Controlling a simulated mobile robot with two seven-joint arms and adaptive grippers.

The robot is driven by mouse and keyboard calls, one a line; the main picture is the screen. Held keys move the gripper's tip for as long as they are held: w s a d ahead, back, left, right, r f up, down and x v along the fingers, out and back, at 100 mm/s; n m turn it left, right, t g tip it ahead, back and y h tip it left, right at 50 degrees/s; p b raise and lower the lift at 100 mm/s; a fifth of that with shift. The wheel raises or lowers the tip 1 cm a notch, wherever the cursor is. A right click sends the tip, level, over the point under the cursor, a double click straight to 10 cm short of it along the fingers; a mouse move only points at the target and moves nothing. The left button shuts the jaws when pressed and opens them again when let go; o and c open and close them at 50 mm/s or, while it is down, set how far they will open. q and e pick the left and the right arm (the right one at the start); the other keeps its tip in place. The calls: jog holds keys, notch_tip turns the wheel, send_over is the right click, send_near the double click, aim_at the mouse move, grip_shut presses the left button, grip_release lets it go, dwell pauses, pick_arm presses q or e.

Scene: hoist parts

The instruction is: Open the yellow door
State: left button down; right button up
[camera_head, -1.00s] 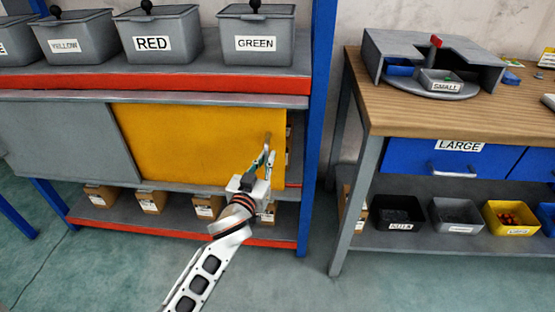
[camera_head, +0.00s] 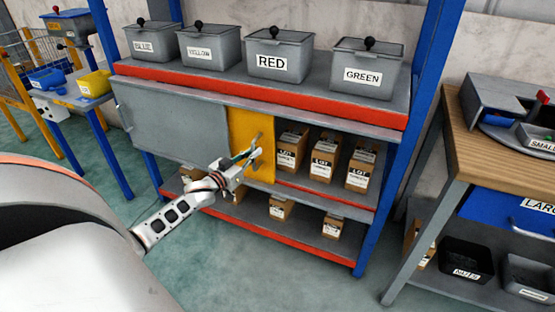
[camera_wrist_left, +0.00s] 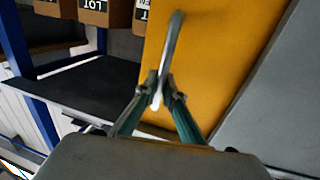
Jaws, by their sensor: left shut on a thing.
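The yellow door (camera_head: 238,133) is a sliding panel in the middle level of the shelf unit. Only a narrow strip of it shows, beside the grey door (camera_head: 175,125) on its left. Its upright bar handle is near its right edge and shows in the left wrist view (camera_wrist_left: 175,45). My left gripper (camera_head: 253,155) is shut on the handle; in the left wrist view its green fingers (camera_wrist_left: 159,92) close around the handle's lower part. The opening to the right of the yellow door is uncovered. My right gripper is not in view.
Several cardboard boxes (camera_head: 325,157) stand in the uncovered opening, with more on the bottom shelf. Grey lidded bins (camera_head: 273,55) stand on top. A blue post (camera_head: 400,150) bounds the unit on the right, before a wooden workbench (camera_head: 480,140). Green floor (camera_head: 270,270) is clear in front.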

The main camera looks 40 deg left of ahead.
pick_arm(q)
jog(key=s+a, duration=0.2)
jog(key=a, duration=0.5)
jog(key=shift+a+b, duration=0.25)
jog(key=shift+b, duration=0.1)
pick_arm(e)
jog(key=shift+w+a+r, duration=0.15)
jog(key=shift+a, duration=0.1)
pick_arm(q)
jog(key=shift+s+f, duration=0.1)
jog(key=c, duration=2.2)
grip_release()
jog(key=shift+o, duration=0.2)
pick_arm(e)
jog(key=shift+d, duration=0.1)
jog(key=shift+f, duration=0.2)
pick_arm(q)
jog(key=s+d, duration=0.1)
jog(key=s, duration=1.1)
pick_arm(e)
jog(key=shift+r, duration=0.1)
pick_arm(q)
jog(key=shift+d, duration=0.1)
